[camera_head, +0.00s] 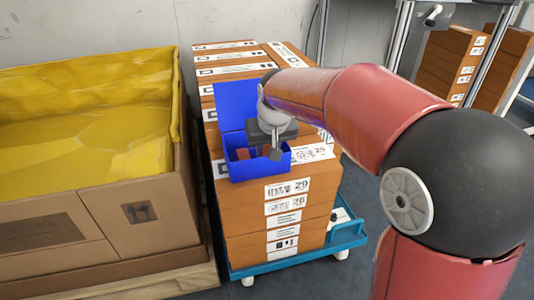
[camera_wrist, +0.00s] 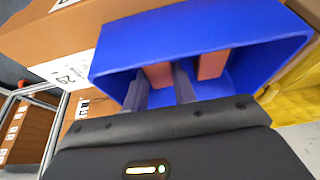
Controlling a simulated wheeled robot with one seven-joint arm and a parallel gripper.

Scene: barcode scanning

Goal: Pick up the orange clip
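A blue bin (camera_head: 260,170) with its lid raised behind it sits on top of the stacked boxes. Two orange-brown clips lie inside it. In the wrist view one clip (camera_wrist: 159,75) shows between my finger ends, and the other clip (camera_wrist: 212,65) lies to the right, outside my fingers. My gripper (camera_wrist: 163,80) points down into the blue bin (camera_wrist: 255,40), its two grey fingers apart. I cannot tell whether the fingers touch the clip between them. In the head view my gripper (camera_head: 264,153) partly hides the bin's inside.
Labelled brown boxes (camera_head: 245,222) are stacked on a blue wheeled cart (camera_head: 345,238). A large cardboard box with yellow lining (camera_head: 80,75) stands close at left. A metal rack with more boxes (camera_head: 450,60) stands at the back right. The bin's walls surround my fingers closely.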

